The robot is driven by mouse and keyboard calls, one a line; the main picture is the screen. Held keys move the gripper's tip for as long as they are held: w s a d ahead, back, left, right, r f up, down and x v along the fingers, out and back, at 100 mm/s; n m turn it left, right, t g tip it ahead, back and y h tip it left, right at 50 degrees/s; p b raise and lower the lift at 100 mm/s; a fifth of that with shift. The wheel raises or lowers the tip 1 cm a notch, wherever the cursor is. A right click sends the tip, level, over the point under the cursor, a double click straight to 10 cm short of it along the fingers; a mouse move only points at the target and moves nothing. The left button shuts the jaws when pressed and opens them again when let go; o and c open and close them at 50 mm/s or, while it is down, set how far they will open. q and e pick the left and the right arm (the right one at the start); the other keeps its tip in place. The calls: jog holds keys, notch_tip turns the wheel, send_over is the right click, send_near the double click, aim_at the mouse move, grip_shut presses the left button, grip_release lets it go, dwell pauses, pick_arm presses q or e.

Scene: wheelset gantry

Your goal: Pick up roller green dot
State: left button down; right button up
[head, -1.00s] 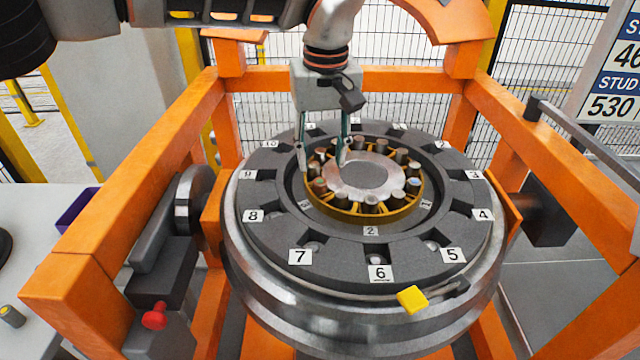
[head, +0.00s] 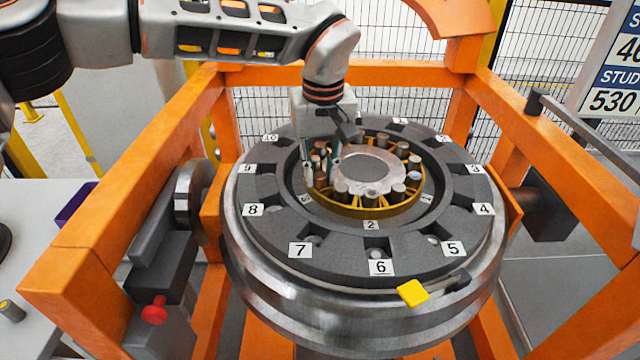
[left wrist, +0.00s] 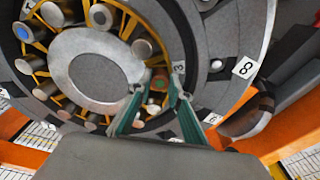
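The roller with the green dot (left wrist: 158,84) stands in the gold cage ring (head: 372,213), on the side nearer label 8. It has a brownish end face with a small green mark in the left wrist view. My left gripper (head: 322,172) points down at the left side of the ring. In the left wrist view its two teal-padded fingers (left wrist: 157,92) are apart, one on each side of this roller. I cannot tell whether they touch it. The roller is partly hidden by the fingers in the head view. My right gripper is not in view.
Several other rollers (head: 398,192) stand close by around the ring and its grey centre disc (head: 368,173). A dark outer ring with numbered slots (head: 330,262) surrounds them. Orange gantry beams (head: 130,175) stand on both sides. A yellow block (head: 412,292) sits at the front.

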aim_at(320, 175)
pick_arm(q)
jog(key=shift+r, duration=0.15)
jog(key=shift+r, duration=0.2)
notch_tip(320, 175, up, 19)
jog(key=p, duration=0.3)
jog(key=shift+r, duration=0.2)
dwell(0.9)
